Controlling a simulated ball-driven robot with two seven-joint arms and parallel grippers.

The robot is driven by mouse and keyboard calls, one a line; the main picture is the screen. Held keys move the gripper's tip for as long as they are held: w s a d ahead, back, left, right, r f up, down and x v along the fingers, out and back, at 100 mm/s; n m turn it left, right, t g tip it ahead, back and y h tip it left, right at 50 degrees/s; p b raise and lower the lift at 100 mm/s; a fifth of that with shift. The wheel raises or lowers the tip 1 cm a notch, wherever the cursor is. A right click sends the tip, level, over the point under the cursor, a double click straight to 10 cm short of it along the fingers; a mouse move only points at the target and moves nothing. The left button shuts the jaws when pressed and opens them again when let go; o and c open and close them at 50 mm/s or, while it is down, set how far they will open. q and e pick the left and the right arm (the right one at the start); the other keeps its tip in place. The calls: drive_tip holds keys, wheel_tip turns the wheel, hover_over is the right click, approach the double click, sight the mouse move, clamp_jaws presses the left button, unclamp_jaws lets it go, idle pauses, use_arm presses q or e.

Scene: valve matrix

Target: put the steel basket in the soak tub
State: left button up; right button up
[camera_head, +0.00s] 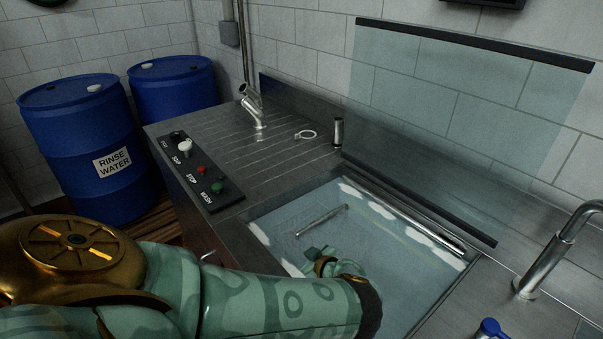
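The soak tub (420,277) is a sunken basin filled with pale liquid, with white patches along its far edges. A short steel bar (322,219), which looks like the handle of the steel basket, shows inside the tub at its left end. A faint darker mesh shape lies around it, mostly blurred by the liquid. My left arm reaches over the tub's near side, and my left gripper (326,265) is in or just above the tub, on the near side of the bar and apart from it. My own forearm hides most of its fingers. My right gripper is out of view.
A control panel (199,172) with knobs and buttons sits left of the tub. A ribbed steel drainboard (240,140) carries a spout (254,108). A clear screen (455,95) stands behind. A curved tap (550,250) is at right. Blue barrels (90,150) stand at left.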

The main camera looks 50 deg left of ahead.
use_arm(q)
drive_tip(key=p+v, duration=0.2)
drive_tip(key=v, duration=0.1)
drive_tip(key=p+v, duration=0.1)
drive_tip(key=v, duration=0.2)
drive_tip(key=shift+d+r+p, duration=0.1)
drive_tip(key=shift+r+p, duration=0.3)
drive_tip(key=shift+d+r, duration=0.1)
drive_tip(key=shift+d, duration=0.45)
drive_tip(key=shift+p, duration=0.3)
